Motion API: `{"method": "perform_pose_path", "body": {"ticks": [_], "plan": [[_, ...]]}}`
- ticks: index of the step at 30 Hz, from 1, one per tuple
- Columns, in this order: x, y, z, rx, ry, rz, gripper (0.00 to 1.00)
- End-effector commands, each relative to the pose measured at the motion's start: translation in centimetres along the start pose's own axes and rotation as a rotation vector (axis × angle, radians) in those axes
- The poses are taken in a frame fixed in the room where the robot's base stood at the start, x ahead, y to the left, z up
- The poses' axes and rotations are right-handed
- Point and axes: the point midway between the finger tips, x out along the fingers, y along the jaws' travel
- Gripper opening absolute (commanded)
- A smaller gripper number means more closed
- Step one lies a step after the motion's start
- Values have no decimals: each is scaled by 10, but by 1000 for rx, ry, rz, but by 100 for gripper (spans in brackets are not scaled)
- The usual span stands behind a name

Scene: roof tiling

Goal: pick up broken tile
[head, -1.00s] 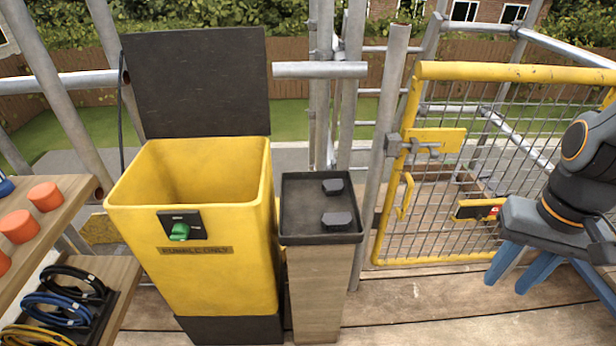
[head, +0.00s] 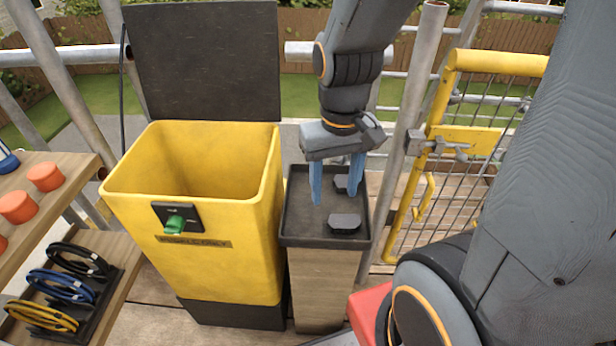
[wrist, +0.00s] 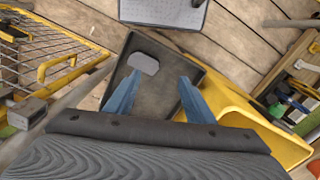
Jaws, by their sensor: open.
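Two small dark grey pieces lie in a black tray (head: 294,222) on a wooden stand: a front piece (head: 345,222) and a rear piece (head: 342,183). I cannot tell whether either is the broken tile; no other broken tile is plain to see. My gripper (head: 336,192) is open and empty, its blue fingers pointing down over the tray. In the head view the rear piece shows partly behind the fingers. In the wrist view, one grey piece (wrist: 144,63) shows close to the left fingertip of my gripper (wrist: 159,78); the other piece is not seen in the tray.
A yellow bin (head: 215,265) with its black lid (head: 203,60) raised stands left of the tray. A metal pole and yellow mesh gate (head: 470,140) stand to the right. A shelf (head: 75,188) with orange caps and coiled cables is at far left. Wooden planks form the floor.

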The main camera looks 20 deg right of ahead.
Motion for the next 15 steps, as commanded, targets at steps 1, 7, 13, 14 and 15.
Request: {"method": "perform_pose_path", "body": {"ticks": [1, 7, 13, 14, 15], "plan": [[0, 2, -3, 32, 0, 0, 48], [4, 14, -27, 352, -2, 1, 48], [13, 32, -61, 801, -1, 3, 48], [14, 36, -66, 870, -1, 3, 48], [16, 40, -72, 962, -1, 3, 48]]}}
